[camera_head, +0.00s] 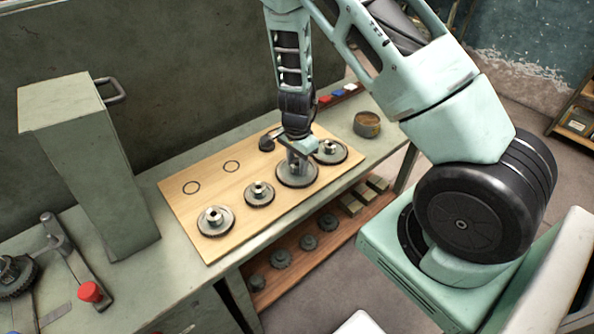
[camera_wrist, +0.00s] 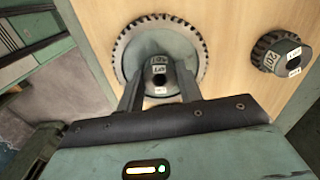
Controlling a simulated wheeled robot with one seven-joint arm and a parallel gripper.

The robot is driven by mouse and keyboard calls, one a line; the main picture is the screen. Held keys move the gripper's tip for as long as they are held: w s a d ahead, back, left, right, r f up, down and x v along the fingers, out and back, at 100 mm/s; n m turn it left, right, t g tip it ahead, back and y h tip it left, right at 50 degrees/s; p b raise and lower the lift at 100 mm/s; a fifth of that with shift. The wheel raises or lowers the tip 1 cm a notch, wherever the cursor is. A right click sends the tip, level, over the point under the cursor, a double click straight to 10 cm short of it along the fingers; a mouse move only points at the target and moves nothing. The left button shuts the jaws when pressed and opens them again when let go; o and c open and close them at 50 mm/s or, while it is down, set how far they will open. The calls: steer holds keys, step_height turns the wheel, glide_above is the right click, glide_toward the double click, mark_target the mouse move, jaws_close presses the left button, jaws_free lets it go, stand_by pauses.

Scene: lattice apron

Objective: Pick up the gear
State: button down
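Several gears lie in a row on a wooden board. They include a near-left gear (camera_head: 215,221), a second gear (camera_head: 258,194), a third gear (camera_head: 297,175) and a far-right gear (camera_head: 331,152). My gripper (camera_head: 297,160) points down over the third gear. In the wrist view my gripper (camera_wrist: 160,80) has one finger on each side of that gear's labelled dark hub, and the toothed rim of the gear (camera_wrist: 203,50) shows around them. I cannot tell whether the fingers touch the hub. A smaller gear with a labelled hub (camera_wrist: 282,54) stands to the right.
The wooden board (camera_head: 205,205) has two empty marked circles at its left. A small dark part (camera_head: 267,143) lies behind my gripper. A round brown tin (camera_head: 367,124) stands at the bench's right. A tall green box (camera_head: 85,165) stands at left. More gears (camera_head: 281,258) sit on the lower shelf.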

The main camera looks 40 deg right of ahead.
steer(key=shift+r, duration=0.1)
step_height(320, 180, up, 10)
stand_by(0.6)
stand_by(0.7)
